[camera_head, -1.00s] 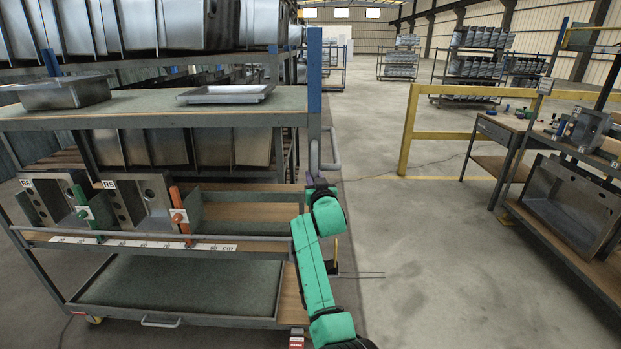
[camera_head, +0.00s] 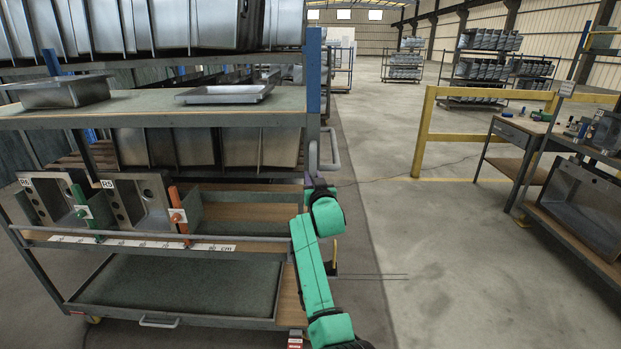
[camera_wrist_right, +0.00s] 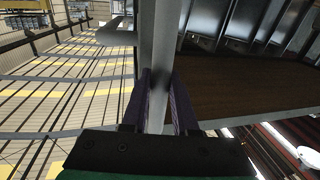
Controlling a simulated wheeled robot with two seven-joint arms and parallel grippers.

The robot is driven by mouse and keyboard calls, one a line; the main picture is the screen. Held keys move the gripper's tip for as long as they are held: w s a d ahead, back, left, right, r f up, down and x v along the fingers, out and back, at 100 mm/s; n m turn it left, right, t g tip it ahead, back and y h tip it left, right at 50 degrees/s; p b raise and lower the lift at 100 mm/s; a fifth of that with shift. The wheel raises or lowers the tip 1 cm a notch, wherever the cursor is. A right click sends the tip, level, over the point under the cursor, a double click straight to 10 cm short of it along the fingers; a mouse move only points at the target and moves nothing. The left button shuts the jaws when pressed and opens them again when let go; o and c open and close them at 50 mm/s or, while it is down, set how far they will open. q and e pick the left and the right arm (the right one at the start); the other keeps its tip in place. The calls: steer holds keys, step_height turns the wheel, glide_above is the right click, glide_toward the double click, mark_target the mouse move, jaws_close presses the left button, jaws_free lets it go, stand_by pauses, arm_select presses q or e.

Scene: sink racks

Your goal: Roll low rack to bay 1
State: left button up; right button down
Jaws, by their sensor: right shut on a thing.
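The rack, a grey wheeled cart with green shelves (camera_head: 190,285), fills the left of the head view. A grey tube handle (camera_head: 333,148) stands out from its right-end post. My right gripper (camera_head: 311,181) is at that end, below the handle's bend, partly hidden by my green wrist. In the right wrist view, the purple fingers of my right gripper (camera_wrist_right: 160,110) are closed around a grey bar (camera_wrist_right: 160,50). My left gripper is not in view. No marking for bay 1 can be read.
A yellow rail (camera_head: 424,130) and a workbench (camera_head: 515,135) stand to the right. Open concrete floor (camera_head: 420,235) lies between cart and benches.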

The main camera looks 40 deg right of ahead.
steer(key=shift+w+a+f, duration=0.1)
steer(key=shift+a+f, duration=0.05)
steer(key=shift+f, duration=0.05)
steer(key=c, duration=0.7)
jaws_free()
steer(key=shift+w, duration=0.1)
steer(key=shift+w+a, duration=0.1)
steer(key=shift+w, duration=0.1)
steer(key=shift+s, duration=0.45)
steer(key=b+v, duration=0.1)
steer(key=v, duration=1.2)
steer(key=shift+s+a+b, duration=0.3)
steer(key=shift+a+b, duration=0.05)
steer(key=shift+f, duration=0.1)
